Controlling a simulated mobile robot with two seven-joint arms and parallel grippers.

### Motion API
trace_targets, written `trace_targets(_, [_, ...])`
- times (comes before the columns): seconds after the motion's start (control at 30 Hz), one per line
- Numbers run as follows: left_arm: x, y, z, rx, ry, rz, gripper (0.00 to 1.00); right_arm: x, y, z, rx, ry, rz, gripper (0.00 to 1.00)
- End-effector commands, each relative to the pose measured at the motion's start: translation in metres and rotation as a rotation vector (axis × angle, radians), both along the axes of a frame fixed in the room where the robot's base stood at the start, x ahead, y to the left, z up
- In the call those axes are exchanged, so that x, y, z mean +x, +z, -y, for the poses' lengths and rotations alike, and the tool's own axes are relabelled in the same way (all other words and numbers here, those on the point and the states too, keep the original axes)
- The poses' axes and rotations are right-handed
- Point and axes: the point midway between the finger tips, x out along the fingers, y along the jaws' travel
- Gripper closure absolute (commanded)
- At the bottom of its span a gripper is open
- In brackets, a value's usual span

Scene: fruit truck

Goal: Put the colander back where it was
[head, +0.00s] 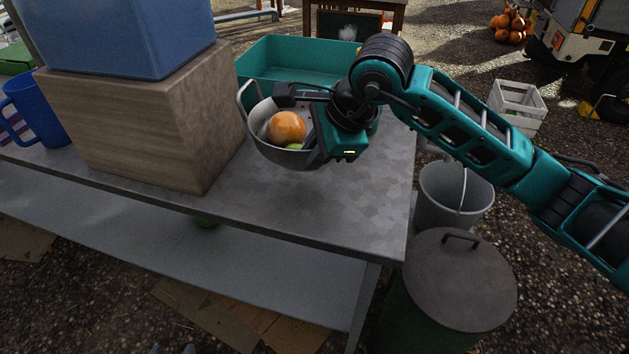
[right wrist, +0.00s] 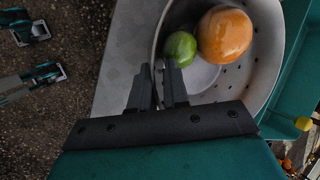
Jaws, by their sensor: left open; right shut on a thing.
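A grey metal colander (head: 264,148) with a loop handle is over the table, close in front of the teal crate. It holds an orange fruit (head: 287,127) and a green fruit (head: 294,146). My right gripper (head: 316,138) is shut on the colander's right-hand rim. In the right wrist view, its fingers (right wrist: 160,82) pinch the near edge of the colander (right wrist: 262,82), beside the green fruit (right wrist: 180,48). I cannot tell whether the colander's base touches the table. Only the tips of my left gripper (head: 172,349) show at the bottom edge, apart and empty.
The grey table (head: 330,210) is clear in front of the colander. A wooden box (head: 140,125) under a blue container (head: 120,35) stands left, near a blue mug (head: 40,110). The teal crate (head: 270,65) is behind. A bucket (head: 455,190) and lidded bin (head: 460,280) stand right.

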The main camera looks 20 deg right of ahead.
Motion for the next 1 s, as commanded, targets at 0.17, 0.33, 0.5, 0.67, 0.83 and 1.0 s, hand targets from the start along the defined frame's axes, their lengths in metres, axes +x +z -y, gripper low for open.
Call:
trace_targets(0.17, [0.002,0.003,0.001,-0.003,-0.002,0.006,0.49,0.001,-0.018,-0.001,0.004,0.000,0.006,1.00])
trace_targets(0.33, [0.004,0.004,0.002,-0.004,-0.003,0.011,0.49,0.001,-0.030,-0.001,0.003,0.001,0.004,1.00])
trace_targets(0.5, [0.003,0.000,0.003,-0.004,-0.005,0.006,0.49,0.000,-0.055,-0.001,0.004,0.001,0.002,1.00])
trace_targets(0.67, [0.003,0.001,0.003,-0.004,-0.006,0.004,0.49,0.001,-0.062,-0.001,0.002,0.001,0.007,1.00])
trace_targets(0.83, [0.004,0.001,0.003,-0.005,-0.007,0.005,0.49,0.000,-0.064,0.000,0.000,0.001,0.000,0.80])
trace_targets(1.0, [0.004,0.001,0.004,-0.005,-0.007,0.007,0.49,0.000,-0.064,0.000,0.000,0.001,0.001,0.64])
